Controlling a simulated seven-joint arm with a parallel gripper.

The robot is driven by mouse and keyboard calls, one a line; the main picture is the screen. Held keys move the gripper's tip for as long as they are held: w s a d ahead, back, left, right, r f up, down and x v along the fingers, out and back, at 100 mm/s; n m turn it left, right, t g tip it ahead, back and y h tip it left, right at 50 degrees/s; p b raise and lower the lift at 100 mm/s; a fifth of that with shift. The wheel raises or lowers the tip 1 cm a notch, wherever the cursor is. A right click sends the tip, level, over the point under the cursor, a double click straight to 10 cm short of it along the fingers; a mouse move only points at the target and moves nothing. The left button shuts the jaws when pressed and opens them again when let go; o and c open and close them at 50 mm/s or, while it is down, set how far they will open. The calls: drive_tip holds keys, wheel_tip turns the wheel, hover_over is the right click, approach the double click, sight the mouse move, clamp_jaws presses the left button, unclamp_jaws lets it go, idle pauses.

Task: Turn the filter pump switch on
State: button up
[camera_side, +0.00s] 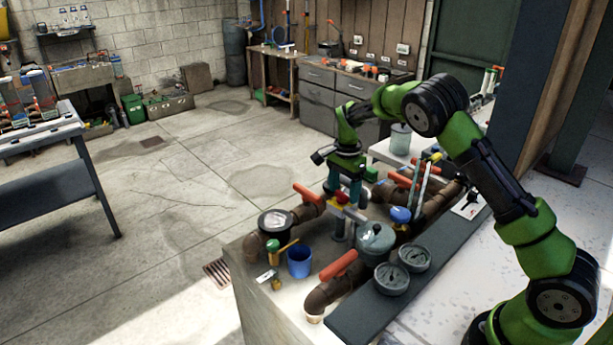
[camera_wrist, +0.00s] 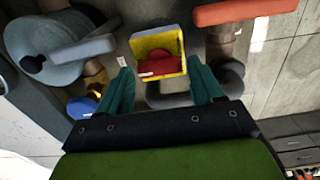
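The likely filter pump switch is a yellow box with a red lever or rocker (camera_wrist: 160,55), seen in the wrist view ahead of my fingers. In the side view its yellow and red top (camera_side: 343,198) shows just below my gripper (camera_side: 344,186), among the pipes. My gripper, with two teal fingers, also shows in the wrist view (camera_wrist: 160,70). It is open, with the fingers spread to either side of the switch box. Nothing is held. I cannot tell whether the fingers touch the box, or whether the switch is on or off.
Brown pipes with red-orange valve handles (camera_side: 338,265) surround the spot. A grey lidded pot (camera_side: 375,242), two gauges (camera_side: 391,278), a blue knob (camera_side: 400,214) and a blue cup (camera_side: 299,262) stand close by. Another red-orange handle (camera_wrist: 245,11) lies at the wrist view's upper right. The floor at left is open.

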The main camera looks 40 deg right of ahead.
sight(344, 192)
drive_tip(key=shift+o, duration=0.8)
wheel_tip(344, 192, up, 17)
drive_tip(key=s+a+r+n+t, duration=0.1)
drive_tip(key=s+a+n, duration=0.3)
drive_tip(key=s, duration=0.5)
drive_tip(key=s+a+r+n+t+y, duration=0.1)
drive_tip(key=s+a+n+t, duration=0.2)
drive_tip(key=s, duration=0.6)
drive_tip(key=s+a+r+n+t+y, duration=0.1)
drive_tip(key=s+a+n+t, duration=0.2)
drive_tip(key=s+a+n, duration=0.4)
drive_tip(key=shift+s, duration=0.9)
